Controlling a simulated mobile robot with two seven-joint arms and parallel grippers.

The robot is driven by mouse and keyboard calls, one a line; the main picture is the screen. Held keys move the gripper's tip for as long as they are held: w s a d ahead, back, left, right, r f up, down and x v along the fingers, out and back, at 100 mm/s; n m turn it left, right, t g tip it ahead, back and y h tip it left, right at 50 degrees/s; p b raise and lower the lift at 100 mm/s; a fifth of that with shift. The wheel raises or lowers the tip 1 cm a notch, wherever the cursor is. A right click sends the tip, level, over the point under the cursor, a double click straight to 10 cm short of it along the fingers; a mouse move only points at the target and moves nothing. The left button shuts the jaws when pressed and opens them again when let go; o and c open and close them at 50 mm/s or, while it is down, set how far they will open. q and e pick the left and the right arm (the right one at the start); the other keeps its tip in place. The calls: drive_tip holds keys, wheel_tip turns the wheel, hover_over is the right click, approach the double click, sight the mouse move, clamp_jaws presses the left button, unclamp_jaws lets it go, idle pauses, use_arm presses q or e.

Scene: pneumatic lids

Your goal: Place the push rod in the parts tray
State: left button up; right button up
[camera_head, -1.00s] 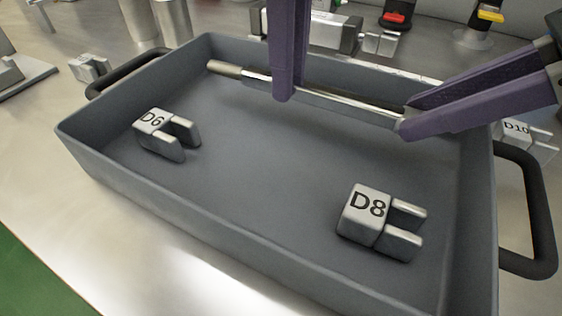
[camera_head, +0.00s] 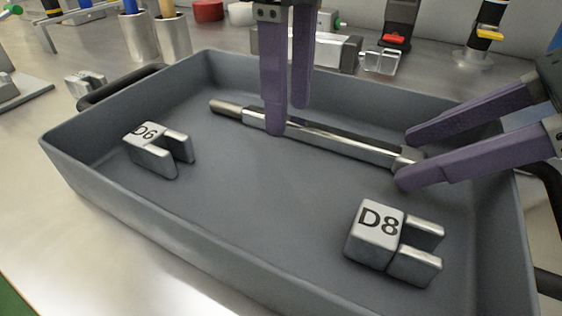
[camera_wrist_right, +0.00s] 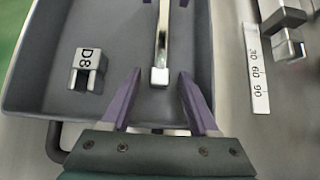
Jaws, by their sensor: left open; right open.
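The push rod (camera_head: 325,139), a long silver bar with a thin dull end, lies inside the grey parts tray (camera_head: 200,232), along its far side. My left gripper (camera_head: 288,118) is open, its purple fingers coming down on either side of the rod's middle part. My right gripper (camera_head: 404,158) is open, its fingers on either side of the rod's right end. In the right wrist view the rod's end (camera_wrist_right: 160,75) lies between and ahead of the spread right fingers (camera_wrist_right: 160,82). Whether any finger touches the rod cannot be told.
Silver clevis D6 (camera_head: 150,148) and clevis D8 (camera_head: 385,240) lie in the tray, with bare floor between them. A cylinder (camera_head: 325,48) and clamps stand behind the tray. Black handles (camera_head: 120,84) stick out at its ends. A scale strip (camera_wrist_right: 256,70) lies to its right.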

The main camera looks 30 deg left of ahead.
sight(289, 118)
use_arm(q)
wheel_tip(289, 118, up, 6)
drive_tip(key=shift+f, duration=0.15)
drive_tip(key=shift+r, duration=0.25)
use_arm(e)
drive_tip(key=shift+r, duration=0.1)
drive_tip(key=v, duration=1.2)
